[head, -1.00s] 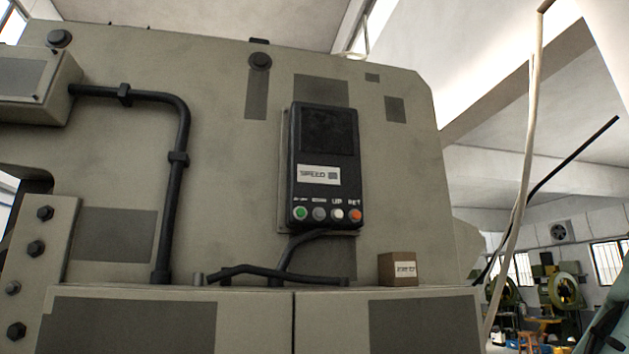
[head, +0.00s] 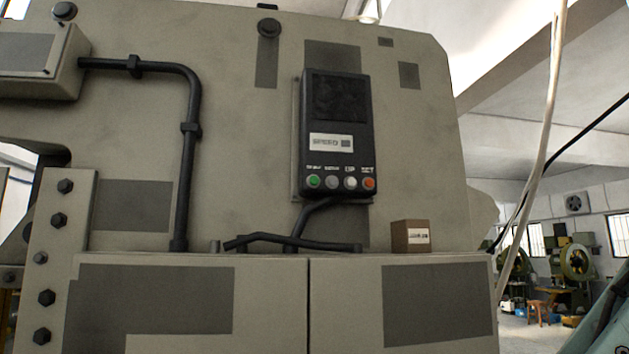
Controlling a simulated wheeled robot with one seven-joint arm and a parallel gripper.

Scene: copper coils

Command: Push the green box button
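The green button (head: 314,182) is round and sits at the left end of a row of buttons on a black control box (head: 337,105). To its right are a grey button (head: 332,182), a white button (head: 350,183) and an orange-red button (head: 369,183). The box is fixed upright to the face of a large grey machine (head: 240,150), with a dark screen at its top and a white label below. My gripper is not in view.
A small brown box (head: 411,236) stands on the machine's ledge, right of the control box. Black cables (head: 290,242) lie on the ledge below it. A black pipe (head: 187,150) runs down the machine at left. Pale hanging cable (head: 540,150) and workshop machines are at right.

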